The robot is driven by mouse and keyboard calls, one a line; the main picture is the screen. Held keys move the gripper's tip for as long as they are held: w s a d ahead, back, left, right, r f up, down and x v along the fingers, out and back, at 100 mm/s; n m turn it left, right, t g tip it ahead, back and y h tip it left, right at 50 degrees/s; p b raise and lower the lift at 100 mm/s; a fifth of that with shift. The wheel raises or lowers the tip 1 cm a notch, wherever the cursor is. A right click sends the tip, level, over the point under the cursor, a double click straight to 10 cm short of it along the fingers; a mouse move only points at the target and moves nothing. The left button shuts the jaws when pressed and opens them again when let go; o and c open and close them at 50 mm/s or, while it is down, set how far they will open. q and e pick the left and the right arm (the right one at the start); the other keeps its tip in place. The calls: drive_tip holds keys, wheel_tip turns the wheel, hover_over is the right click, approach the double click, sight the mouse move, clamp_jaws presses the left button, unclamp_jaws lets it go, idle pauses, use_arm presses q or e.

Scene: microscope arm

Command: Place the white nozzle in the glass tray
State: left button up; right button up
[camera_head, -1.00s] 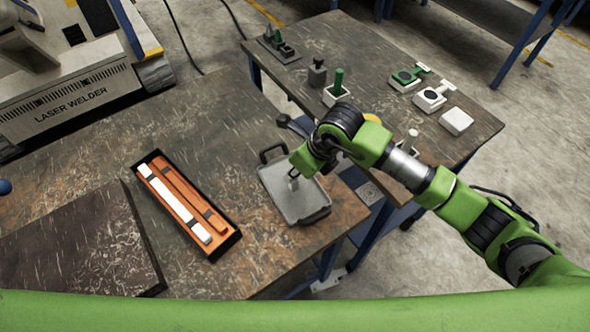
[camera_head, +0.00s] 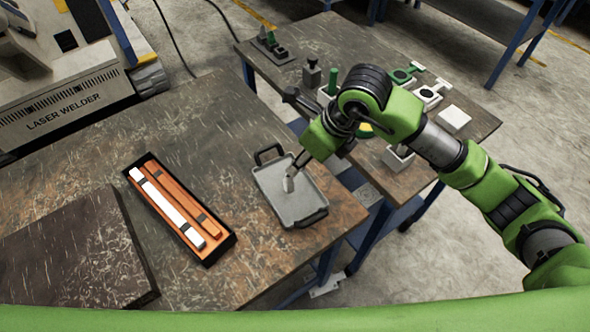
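The grey tray (camera_head: 268,193) with black handles lies on the brown workbench, near its right edge. My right gripper (camera_head: 296,169) points down over the tray from the upper right. A small pale piece, seemingly the white nozzle (camera_head: 288,184), shows at its fingertips, over the middle of the tray. I cannot tell whether it touches the tray floor or whether the fingers grip it. The gripper is small here and partly hidden by its own wrist. My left gripper is not in view.
A black case (camera_head: 218,249) with orange inserts and a white bar lies left of the tray. A dark raised plate (camera_head: 75,255) is at lower left. A second table (camera_head: 375,40) behind holds several small parts, including a white block (camera_head: 454,118). Bench between case and tray is clear.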

drive_tip(key=shift+v, duration=1.7)
